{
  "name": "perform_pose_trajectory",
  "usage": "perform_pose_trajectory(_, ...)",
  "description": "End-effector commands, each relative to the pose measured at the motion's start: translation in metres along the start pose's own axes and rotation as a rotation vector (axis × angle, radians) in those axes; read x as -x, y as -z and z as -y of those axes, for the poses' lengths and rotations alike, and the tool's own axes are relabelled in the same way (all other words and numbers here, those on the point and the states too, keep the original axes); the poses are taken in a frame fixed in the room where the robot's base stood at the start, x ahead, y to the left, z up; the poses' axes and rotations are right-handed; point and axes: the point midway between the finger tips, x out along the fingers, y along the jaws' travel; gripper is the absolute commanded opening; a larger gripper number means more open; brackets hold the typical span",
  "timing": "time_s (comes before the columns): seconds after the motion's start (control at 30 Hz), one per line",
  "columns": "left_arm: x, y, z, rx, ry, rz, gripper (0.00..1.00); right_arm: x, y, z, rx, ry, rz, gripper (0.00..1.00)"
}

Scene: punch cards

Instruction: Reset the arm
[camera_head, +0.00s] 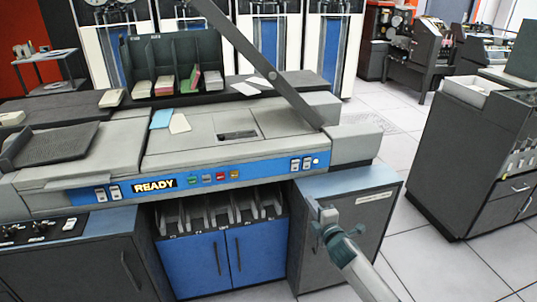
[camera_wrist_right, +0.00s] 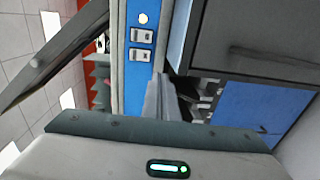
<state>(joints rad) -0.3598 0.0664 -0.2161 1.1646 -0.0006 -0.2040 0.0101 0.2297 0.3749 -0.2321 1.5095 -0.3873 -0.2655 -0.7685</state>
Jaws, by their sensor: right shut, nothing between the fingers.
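My right arm (camera_head: 368,276) comes in from the bottom right of the head view. Its gripper (camera_head: 320,210) is shut and empty. It is in front of the right end of the grey card machine (camera_head: 335,107), below the blue READY panel (camera_head: 262,172) and before the grey cabinet (camera_head: 372,182). In the right wrist view the shut fingers (camera_wrist_right: 165,98) point toward the machine's front, with the panel's white switches (camera_wrist_right: 141,45) beyond. Whether they touch anything cannot be told. My left gripper is out of view.
A long grey bar (camera_head: 262,62) slants up from the machine's right end. A blue card (camera_head: 161,118) and a cream card (camera_head: 180,123) lie on top. A dark rack (camera_head: 175,50) holds card stacks. Pale floor (camera_head: 410,225) is clear to the right, before another grey cabinet (camera_head: 455,160).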

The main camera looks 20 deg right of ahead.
Motion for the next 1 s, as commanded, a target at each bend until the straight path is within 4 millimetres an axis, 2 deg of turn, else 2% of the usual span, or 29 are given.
perform_pose_trajectory(0.17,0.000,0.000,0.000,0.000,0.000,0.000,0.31,0.003,0.002,0.011,-0.023,0.016,-0.001,0.00)
perform_pose_trajectory(0.27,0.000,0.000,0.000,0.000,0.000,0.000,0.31,0.010,0.007,0.034,-0.069,0.049,-0.002,0.00)
perform_pose_trajectory(0.37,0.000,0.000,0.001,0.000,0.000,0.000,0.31,0.022,0.013,0.070,-0.147,0.102,0.001,0.00)
perform_pose_trajectory(0.47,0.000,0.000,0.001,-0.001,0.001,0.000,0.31,0.042,0.023,0.117,-0.254,0.173,0.008,0.00)
perform_pose_trajectory(0.6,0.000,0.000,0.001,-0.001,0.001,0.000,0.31,0.081,0.040,0.193,-0.431,0.288,0.036,0.00)
perform_pose_trajectory(0.77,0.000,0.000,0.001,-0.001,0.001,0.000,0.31,0.137,0.063,0.275,-0.639,0.418,0.091,0.00)
perform_pose_trajectory(0.8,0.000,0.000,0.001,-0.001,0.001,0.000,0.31,0.153,0.069,0.294,-0.691,0.450,0.109,0.00)
perform_pose_trajectory(0.87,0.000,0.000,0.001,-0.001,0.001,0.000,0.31,0.178,0.077,0.323,-0.765,0.497,0.139,0.00)
perform_pose_trajectory(1.0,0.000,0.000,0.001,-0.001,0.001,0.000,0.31,0.239,0.100,0.383,-0.938,0.601,0.220,0.00)
